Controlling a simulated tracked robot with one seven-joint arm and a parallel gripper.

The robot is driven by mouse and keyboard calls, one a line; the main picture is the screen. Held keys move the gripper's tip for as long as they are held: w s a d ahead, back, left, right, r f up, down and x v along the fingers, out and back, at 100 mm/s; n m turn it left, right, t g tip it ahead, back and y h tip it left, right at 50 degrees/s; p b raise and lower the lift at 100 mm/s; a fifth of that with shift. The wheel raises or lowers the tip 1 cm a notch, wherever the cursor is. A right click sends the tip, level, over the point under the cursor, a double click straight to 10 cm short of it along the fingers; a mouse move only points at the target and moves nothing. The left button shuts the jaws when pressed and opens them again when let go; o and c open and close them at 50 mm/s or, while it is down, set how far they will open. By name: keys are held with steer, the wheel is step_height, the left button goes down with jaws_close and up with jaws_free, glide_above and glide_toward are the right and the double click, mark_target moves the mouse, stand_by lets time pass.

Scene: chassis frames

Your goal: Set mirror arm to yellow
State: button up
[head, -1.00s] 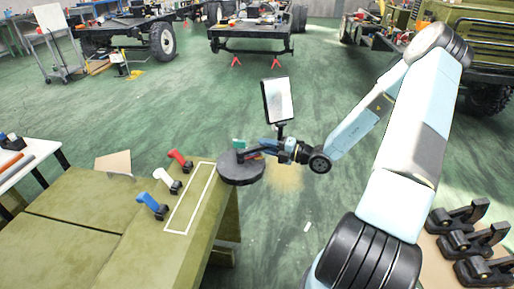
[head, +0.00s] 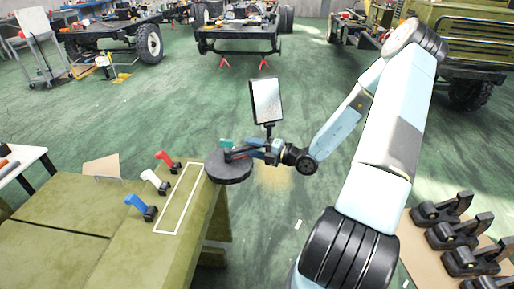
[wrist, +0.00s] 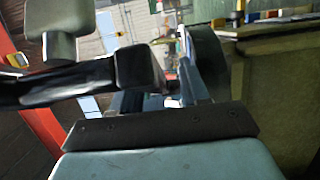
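The mirror (head: 267,100) is a tall rectangular plate in a dark frame. It stands upright on a short post beyond the bench corner. A dark round disc (head: 228,168) at the corner has a small green mark (head: 226,143) on its far side. A dark arm runs from the disc toward the mirror post. My gripper (head: 268,150) is at this arm, just below the mirror. In the wrist view a dark bar (wrist: 80,85) crosses close in front of my gripper (wrist: 160,98). The bar hides part of the fingers, so their grip is unclear. I see no yellow mark on the disc.
The green bench top (head: 60,195) carries a red lever (head: 166,160), a white lever (head: 154,181) and a blue lever (head: 138,205) beside a white outline. Black clamp-like parts (head: 445,208) lie at lower right. Open floor lies behind the mirror.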

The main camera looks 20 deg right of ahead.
steer(key=shift+d, duration=0.1)
steer(key=shift+s+d, duration=0.1)
steer(key=shift+d, duration=0.15)
steer(key=v, duration=1.3)
